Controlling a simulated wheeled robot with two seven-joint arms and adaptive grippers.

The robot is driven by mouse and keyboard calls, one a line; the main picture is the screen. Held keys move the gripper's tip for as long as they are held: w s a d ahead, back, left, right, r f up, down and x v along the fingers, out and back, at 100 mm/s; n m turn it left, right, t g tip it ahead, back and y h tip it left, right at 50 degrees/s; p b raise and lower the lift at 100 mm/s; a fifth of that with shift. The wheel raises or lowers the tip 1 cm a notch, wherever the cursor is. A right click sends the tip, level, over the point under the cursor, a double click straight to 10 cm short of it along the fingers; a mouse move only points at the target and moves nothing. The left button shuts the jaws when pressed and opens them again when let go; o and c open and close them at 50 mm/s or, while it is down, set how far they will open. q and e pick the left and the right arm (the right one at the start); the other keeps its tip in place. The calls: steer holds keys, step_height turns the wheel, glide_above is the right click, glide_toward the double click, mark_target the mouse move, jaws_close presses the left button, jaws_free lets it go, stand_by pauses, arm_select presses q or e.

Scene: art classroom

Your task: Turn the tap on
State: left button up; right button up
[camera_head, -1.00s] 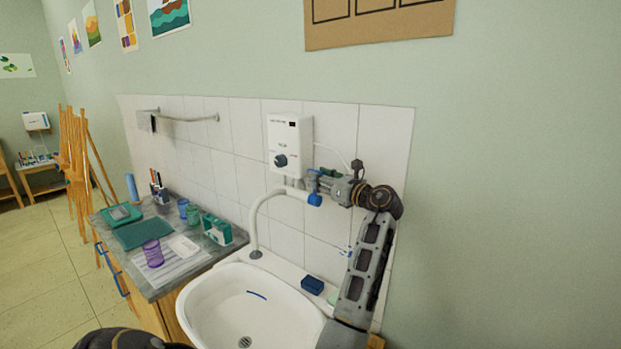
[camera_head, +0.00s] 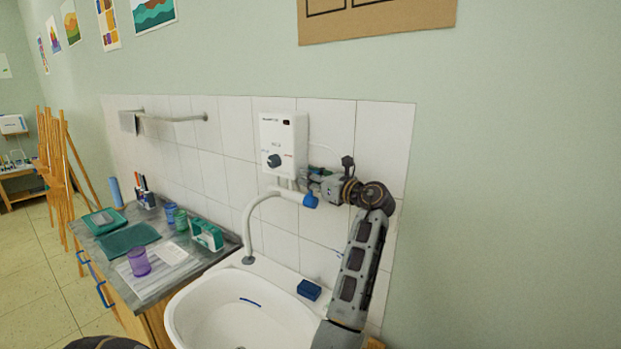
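A dark blue block (camera_head: 309,290) lies on the sink's back rim, close to my arm. A counter (camera_head: 122,284) left of the sink holds a purple cup (camera_head: 139,262), a green box (camera_head: 207,234) and several other items. The wall to the right is bare.

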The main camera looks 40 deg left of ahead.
arm_select(q)
jaws_close()
arm_select(e)
steer(key=shift+a, duration=0.2)
arm_select(q)
steer(key=shift+s, duration=0.1)
arm_select(e)
steer(key=shift+s+r, duration=0.15)
arm_select(q)
steer(key=shift+s+n+p, duration=0.35)
steer(key=shift+s+n, duration=0.1)
steer(key=shift+n, duration=0.35)
steer(key=shift+s+d+f+n+y, duration=0.1)
steer(key=shift+s+f+n+y, duration=0.05)
steer(key=shift+s+n, duration=0.35)
steer(key=shift+s+d+f+n+y, duration=0.15)
steer(key=shift+s+n, duration=0.1)
steer(key=shift+n, duration=0.35)
arm_select(e)
steer(key=shift+s+a+r, duration=0.1)
steer(key=shift+a+r, duration=0.1)
steer(key=shift+a, duration=0.55)
arm_select(q)
steer(key=shift+a, duration=0.1)
arm_select(e)
steer(key=shift+d, duration=0.15)
